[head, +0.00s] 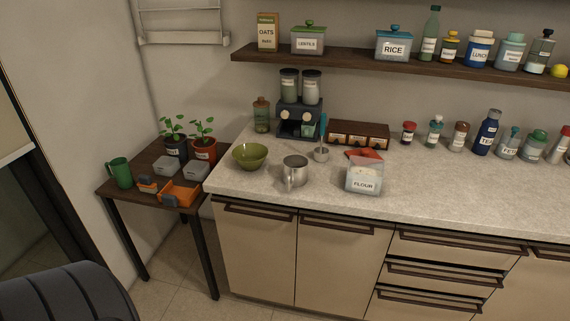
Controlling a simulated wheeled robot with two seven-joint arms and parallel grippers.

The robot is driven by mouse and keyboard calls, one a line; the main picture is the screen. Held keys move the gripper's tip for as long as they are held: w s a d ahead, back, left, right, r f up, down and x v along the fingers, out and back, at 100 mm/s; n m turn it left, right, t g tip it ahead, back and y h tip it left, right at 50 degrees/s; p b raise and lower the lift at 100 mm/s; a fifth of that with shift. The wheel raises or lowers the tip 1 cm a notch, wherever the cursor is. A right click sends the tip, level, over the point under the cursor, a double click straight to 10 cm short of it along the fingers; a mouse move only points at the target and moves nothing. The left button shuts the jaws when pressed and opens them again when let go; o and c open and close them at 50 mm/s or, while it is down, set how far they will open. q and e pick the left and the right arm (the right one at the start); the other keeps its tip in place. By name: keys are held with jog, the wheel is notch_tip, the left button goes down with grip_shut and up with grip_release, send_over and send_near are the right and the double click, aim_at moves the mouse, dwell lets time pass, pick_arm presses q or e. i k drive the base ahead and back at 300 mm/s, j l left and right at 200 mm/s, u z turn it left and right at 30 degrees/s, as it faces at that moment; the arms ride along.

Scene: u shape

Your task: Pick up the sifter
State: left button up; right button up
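A silver metal cup-shaped vessel with a handle, which looks like the sifter (297,172), stands upright on the light countertop (450,190) near its front edge. Its handle faces the front. An olive-green bowl (249,158) is to its left. A small metal piece with a long blue handle (322,140) is behind it to the right. Neither of my grippers is in view.
A clear flour container (363,178) stands right of the sifter, with a red item (370,153) behind it. A dark dispenser (299,120) and spice rack (358,134) are at the back. A low side table (125,189) stands left. Closed drawers (440,274) are below the counter.

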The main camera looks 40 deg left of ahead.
aim_at(294, 166)
jog(key=u, duration=1.05)
